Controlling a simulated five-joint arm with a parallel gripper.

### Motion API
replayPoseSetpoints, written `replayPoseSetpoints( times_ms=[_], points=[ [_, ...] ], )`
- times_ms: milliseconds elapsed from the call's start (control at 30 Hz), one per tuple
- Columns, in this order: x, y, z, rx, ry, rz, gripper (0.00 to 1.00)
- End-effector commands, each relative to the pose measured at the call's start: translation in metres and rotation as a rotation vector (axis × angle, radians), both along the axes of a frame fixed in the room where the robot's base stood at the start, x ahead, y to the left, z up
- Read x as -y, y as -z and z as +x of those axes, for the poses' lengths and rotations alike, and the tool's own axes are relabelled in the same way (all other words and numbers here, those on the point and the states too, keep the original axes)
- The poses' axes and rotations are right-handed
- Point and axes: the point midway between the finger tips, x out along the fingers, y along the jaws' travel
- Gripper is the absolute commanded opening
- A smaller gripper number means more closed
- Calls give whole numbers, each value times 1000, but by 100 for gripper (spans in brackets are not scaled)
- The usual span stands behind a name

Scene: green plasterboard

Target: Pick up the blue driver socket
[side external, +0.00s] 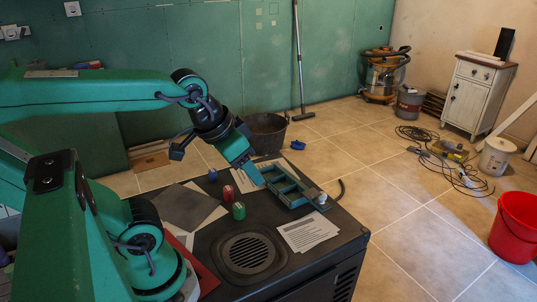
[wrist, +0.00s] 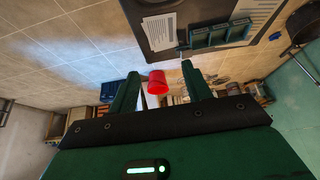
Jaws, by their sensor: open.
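In the side external view a small blue cylinder, the blue driver socket (side external: 213,174), stands on the dark worktop near its back left. A red socket (side external: 228,193) and a green socket (side external: 238,211) stand in front of it. A teal tray with compartments (side external: 318,206) lies to their right. My gripper (side external: 257,177) is above the worktop near the tray's left end, to the right of the blue socket and apart from it. In the wrist view my gripper (wrist: 160,69) is open, with no socket between its fingers. The blue socket cannot be made out there.
A printed sheet (side external: 307,232) lies by the worktop's (side external: 215,265) right edge, and a round vent (side external: 250,253) is set in its front. A grey square sheet (side external: 187,208) lies at left. On the floor are a red bucket (side external: 517,228) and black cables (side external: 425,138).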

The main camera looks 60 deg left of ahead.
Motion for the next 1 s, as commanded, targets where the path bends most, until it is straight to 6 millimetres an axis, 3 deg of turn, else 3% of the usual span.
replayPoseSetpoints(
  times_ms=[167,367,700,1000],
  points=[
    [-12,0,11,-27,-133,-43,49],
    [-41,3,34,-72,-419,-134,49],
    [-112,21,70,-133,-1011,-308,49],
    [-188,53,84,-159,-1544,-445,49]
  ],
)
